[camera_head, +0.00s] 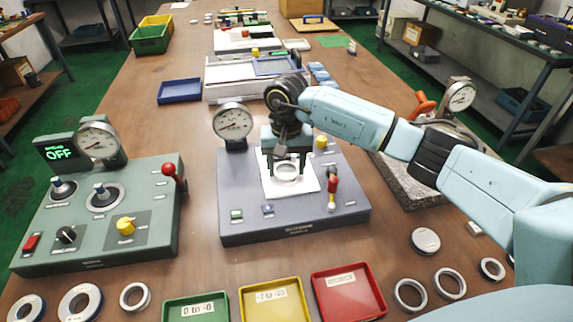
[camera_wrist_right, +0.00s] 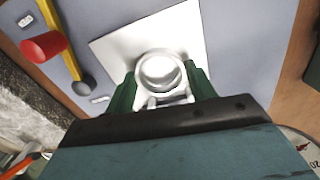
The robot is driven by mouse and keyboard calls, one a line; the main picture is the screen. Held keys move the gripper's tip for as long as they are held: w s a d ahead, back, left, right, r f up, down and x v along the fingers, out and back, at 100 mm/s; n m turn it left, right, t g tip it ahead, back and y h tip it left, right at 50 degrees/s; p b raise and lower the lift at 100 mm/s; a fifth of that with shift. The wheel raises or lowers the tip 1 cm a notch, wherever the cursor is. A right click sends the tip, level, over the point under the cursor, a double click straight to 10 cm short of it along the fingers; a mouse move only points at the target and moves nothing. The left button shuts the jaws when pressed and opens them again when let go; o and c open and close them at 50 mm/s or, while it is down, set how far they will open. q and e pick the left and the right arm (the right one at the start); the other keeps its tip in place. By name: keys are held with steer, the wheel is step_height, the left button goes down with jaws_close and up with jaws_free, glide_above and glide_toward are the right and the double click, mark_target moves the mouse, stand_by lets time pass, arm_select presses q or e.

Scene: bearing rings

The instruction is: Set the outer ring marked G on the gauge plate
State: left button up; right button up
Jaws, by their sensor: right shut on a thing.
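My right gripper (camera_head: 287,163) is over the middle grey device and points down. It is shut on a metal ring (camera_head: 287,173), at the white square gauge plate (camera_head: 303,187). In the right wrist view the ring (camera_wrist_right: 160,70) sits between the green fingers of my right gripper (camera_wrist_right: 161,88), over the bright plate (camera_wrist_right: 112,48). I cannot tell whether the ring touches the plate. No letter G is readable on it. My left gripper is not in view.
The grey device (camera_head: 240,205) carries a dial gauge (camera_head: 232,122) and a red-handled lever (camera_head: 332,190). A green device (camera_head: 150,225) stands left. Green (camera_head: 195,308), yellow (camera_head: 272,300) and red (camera_head: 347,292) trays lie in front. Several loose rings (camera_head: 410,294) lie at front right and left.

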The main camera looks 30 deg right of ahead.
steer(key=shift+f, duration=0.2)
steer(key=o, duration=1.1)
steer(key=shift+d, duration=0.1)
steer(key=shift+f, duration=0.1)
step_height(320, 180, up, 14)
steer(key=shift+f+p, duration=0.15)
steer(key=shift+p, duration=0.3)
